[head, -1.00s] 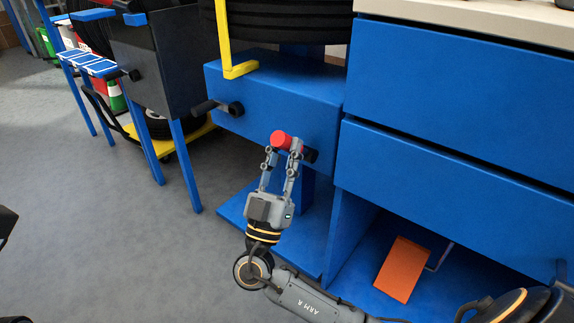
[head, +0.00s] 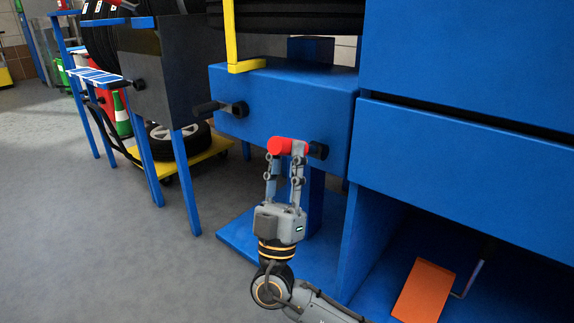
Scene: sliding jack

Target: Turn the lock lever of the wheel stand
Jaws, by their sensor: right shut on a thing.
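The blue wheel stand (head: 285,95) is in the middle of the head view, with black tires on top. Its lock lever has a red grip (head: 281,146) on the lower right of the box front. The lever's black pivot (head: 318,150) is just right of the grip. My right gripper (head: 285,150) comes from below and is shut on the red grip, which shows between and above its fingers. The fingers hide part of the lever. A second black handle (head: 222,107) sticks out at the left of the box front. My left gripper is not in view.
A blue drawer cabinet (head: 460,165) stands close on the right, with an orange thing (head: 424,290) in its lower opening. A dark box on blue legs (head: 160,85) and a yellow dolly (head: 185,160) are on the left. Grey floor (head: 110,250) is clear at lower left.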

